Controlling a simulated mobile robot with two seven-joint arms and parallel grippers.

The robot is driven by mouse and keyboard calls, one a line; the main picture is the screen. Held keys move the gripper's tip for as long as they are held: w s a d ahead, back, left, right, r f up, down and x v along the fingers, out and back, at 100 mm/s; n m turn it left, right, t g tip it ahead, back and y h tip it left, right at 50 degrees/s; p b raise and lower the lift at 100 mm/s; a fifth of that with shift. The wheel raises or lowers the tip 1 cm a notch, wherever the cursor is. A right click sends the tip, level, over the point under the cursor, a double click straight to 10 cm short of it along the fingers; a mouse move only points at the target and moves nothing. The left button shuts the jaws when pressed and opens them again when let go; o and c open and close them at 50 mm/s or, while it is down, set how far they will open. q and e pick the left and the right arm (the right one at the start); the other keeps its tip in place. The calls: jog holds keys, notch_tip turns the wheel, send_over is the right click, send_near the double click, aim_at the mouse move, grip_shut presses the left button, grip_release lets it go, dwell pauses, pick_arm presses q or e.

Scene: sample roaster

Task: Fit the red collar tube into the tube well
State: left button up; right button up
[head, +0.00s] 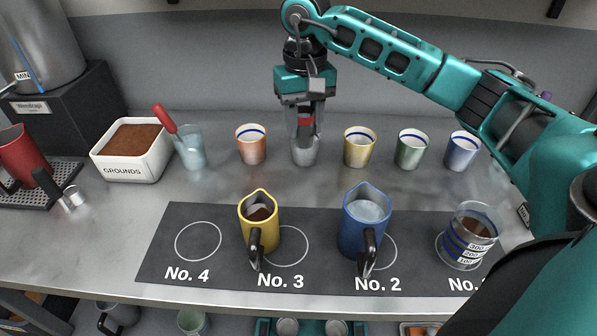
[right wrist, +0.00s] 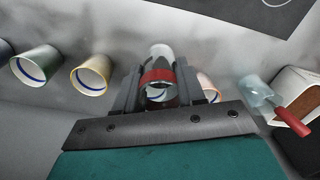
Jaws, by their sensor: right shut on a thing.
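My right gripper (head: 304,132) points straight down at the back of the counter. It is shut on the red collar tube (head: 306,121), whose red band shows between the fingers. In the right wrist view the red band (right wrist: 157,75) sits between the fingertips (right wrist: 160,92). Directly below the fingers is a grey metallic cup-like piece (head: 304,153), apparently the tube well. It also shows beyond the collar in the right wrist view (right wrist: 161,50). The fingers hide where tube and well meet, so I cannot tell how deep the tube sits. My left gripper is not in view.
An orange cup (head: 251,150) and a yellow cup (head: 358,152) stand close on either side. A glass with a red-handled tool (head: 191,152) and the grounds box (head: 130,168) are left. Yellow (head: 262,240) and blue (head: 352,235) pitchers stand on the dark mat (head: 215,282) in front.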

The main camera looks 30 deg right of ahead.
notch_tip(320, 180, down, 13)
jog(key=shift+r, duration=0.1)
dwell(0.3)
jog(key=shift+b, duration=0.35)
jog(key=o, duration=0.6)
jog(key=shift+f, duration=0.25)
jog(key=o, duration=0.5)
jog(key=shift+c, duration=0.2)
jog(key=shift+r, duration=0.1)
